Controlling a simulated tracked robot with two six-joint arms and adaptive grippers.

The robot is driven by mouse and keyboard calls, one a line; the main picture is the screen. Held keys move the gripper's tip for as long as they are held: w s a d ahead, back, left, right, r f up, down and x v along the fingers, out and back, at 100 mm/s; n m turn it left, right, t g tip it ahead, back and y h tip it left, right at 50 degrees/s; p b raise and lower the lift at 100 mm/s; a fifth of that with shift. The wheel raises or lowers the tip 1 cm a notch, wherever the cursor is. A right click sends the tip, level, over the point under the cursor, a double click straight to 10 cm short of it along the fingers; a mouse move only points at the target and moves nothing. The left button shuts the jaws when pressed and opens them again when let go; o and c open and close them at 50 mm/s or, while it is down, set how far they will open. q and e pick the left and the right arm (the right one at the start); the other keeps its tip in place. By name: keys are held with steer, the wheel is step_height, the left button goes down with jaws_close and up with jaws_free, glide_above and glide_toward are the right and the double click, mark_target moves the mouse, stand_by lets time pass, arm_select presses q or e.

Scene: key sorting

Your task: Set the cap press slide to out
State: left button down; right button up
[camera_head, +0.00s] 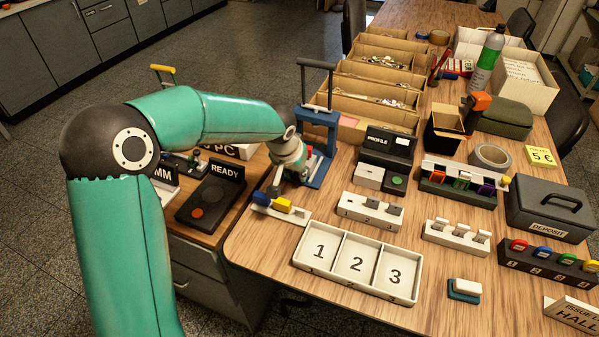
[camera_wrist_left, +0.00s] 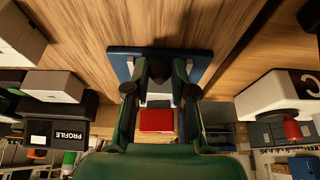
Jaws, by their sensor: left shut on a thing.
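The blue cap press (camera_head: 318,125), with a grey lever bar on top, stands at the table's left edge. Its blue base (camera_wrist_left: 122,62) shows in the left wrist view around my fingers. My left gripper (camera_head: 283,178) reaches down in front of the press. In the left wrist view my left gripper (camera_wrist_left: 160,78) is shut on a small dark knob at the front of the press slide. A pale part and a red block (camera_wrist_left: 157,121) lie just behind the knob. The fingers partly hide the slide, so its exact position is hard to tell. My right gripper is not in view.
The black PROFILE unit (camera_head: 388,146) stands right of the press. A rail with a yellow block (camera_head: 283,204) lies in front, close to my gripper. A numbered white tray (camera_head: 357,264) is nearer the front. A READY box (camera_head: 211,200) sits on the lower surface left.

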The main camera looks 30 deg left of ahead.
arm_select(q)
steer(key=c, duration=1.3)
jaws_free()
steer(key=shift+o, duration=0.2)
steer(key=shift+s+r, duration=0.15)
steer(key=shift+r, duration=0.4)
steer(key=v, duration=1)
steer(key=shift+s+r, duration=0.25)
steer(key=shift+r, duration=0.05)
steer(key=shift+d, duration=0.1)
